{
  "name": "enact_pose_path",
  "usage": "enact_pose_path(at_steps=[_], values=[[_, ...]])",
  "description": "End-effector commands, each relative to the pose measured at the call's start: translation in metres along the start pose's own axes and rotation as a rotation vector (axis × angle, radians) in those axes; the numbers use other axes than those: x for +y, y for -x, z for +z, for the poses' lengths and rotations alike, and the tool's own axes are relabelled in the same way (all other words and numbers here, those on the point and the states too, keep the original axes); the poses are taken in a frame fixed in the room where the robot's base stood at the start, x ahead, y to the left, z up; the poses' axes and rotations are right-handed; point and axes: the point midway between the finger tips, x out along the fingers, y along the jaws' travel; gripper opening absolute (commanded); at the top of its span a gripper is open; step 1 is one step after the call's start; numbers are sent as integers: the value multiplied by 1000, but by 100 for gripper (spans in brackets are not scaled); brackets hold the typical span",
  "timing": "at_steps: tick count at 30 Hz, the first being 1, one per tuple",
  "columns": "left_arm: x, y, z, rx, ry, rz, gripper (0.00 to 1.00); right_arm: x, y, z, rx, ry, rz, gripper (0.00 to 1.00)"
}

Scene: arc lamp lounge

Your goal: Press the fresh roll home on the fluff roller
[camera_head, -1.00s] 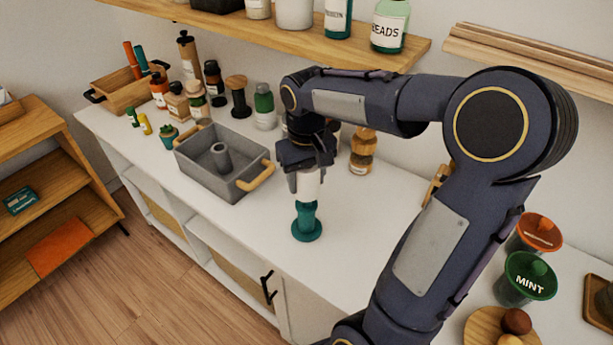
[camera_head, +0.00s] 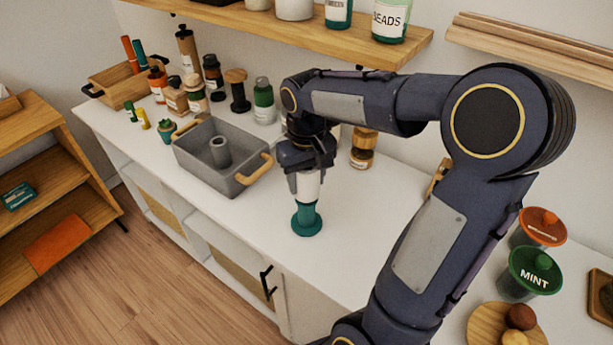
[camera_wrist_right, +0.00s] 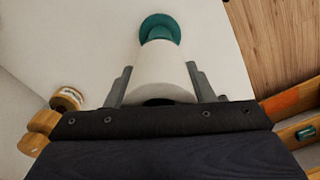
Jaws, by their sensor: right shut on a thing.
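The fresh roll (camera_head: 308,184) is a white cylinder, upright above the fluff roller (camera_head: 306,219). The roller is teal, standing upright on the counter on a round base. My right gripper (camera_head: 305,172) points down and is shut on the roll. In the right wrist view the roll (camera_wrist_right: 159,72) sits between the two grey fingers of my gripper (camera_wrist_right: 161,84), and the teal roller (camera_wrist_right: 159,28) comes out of its far end. The roll is around the roller's upper part; teal shows below its lower edge. How deep it sits inside is hidden. My left gripper is not in view.
A grey bin (camera_head: 218,178) with wooden handles and a grey tube inside stands left of the roller on the white counter (camera_head: 262,222). Jars and bottles line the back. Lidded cups, one marked MINT (camera_head: 535,271), stand at right. A wooden shelf (camera_head: 290,38) hangs above.

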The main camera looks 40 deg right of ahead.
Motion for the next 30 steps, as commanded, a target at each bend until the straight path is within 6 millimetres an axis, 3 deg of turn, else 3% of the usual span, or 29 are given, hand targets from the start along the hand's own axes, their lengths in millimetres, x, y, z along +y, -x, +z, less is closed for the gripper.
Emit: enact_pose_path(at_steps=[30], values=[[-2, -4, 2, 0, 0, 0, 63, 0, -8, 0, 1, 0, 0, 26]])
